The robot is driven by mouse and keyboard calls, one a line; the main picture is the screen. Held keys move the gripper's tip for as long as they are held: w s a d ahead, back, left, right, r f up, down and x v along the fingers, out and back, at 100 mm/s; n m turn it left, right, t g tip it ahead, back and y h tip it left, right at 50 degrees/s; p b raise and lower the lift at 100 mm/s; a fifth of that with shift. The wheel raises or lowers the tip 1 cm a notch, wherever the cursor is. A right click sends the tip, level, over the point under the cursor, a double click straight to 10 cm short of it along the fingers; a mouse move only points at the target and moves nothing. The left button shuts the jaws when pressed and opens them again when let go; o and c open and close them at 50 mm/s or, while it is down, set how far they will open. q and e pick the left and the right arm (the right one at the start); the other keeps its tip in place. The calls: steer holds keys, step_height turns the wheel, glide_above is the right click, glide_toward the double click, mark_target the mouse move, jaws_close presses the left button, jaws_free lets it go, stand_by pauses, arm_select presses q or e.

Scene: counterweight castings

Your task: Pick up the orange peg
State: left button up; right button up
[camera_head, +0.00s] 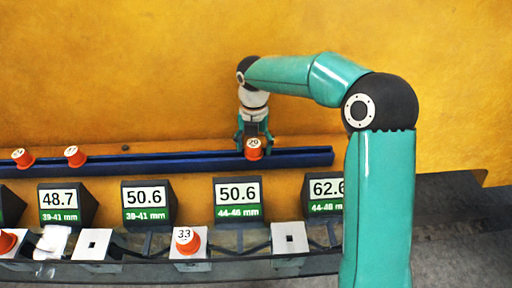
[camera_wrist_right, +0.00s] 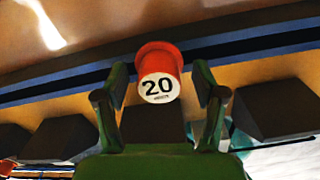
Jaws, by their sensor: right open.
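An orange peg marked 20 (camera_head: 254,152) stands at the blue rail (camera_head: 200,161), toward its right end. My right gripper (camera_head: 254,141) is at this peg, reaching down from above. In the right wrist view the peg (camera_wrist_right: 158,75) sits between the two green fingers of the gripper (camera_wrist_right: 161,98), with a visible gap on each side. The gripper is open. Two more orange pegs (camera_head: 24,158) (camera_head: 75,156) are at the rail's left part. An orange peg marked 33 (camera_head: 187,239) stands on a white block (camera_head: 190,266). My left gripper is not in view.
Several dark displays with green labels, one reading 50.6 (camera_head: 238,193), stand in front of the rail. White blocks with square holes (camera_head: 93,244) (camera_head: 289,238) line the front. Another orange peg (camera_head: 8,242) is at the left edge. An orange-yellow wall (camera_head: 120,70) rises behind.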

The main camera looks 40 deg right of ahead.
mark_target(254, 143)
steer(key=c, duration=1.2)
steer(key=shift+c, duration=0.2)
steer(key=shift+r, duration=0.55)
step_height(254, 143, up, 2)
steer(key=shift+r+b, duration=0.1)
steer(key=shift+b, duration=0.25)
steer(key=w+a+r, duration=0.2)
steer(key=a, duration=1.5)
steer(key=shift+w+a+b, duration=0.3)
steer(key=shift+w+a, duration=0.05)
steer(key=shift+a, duration=0.05)
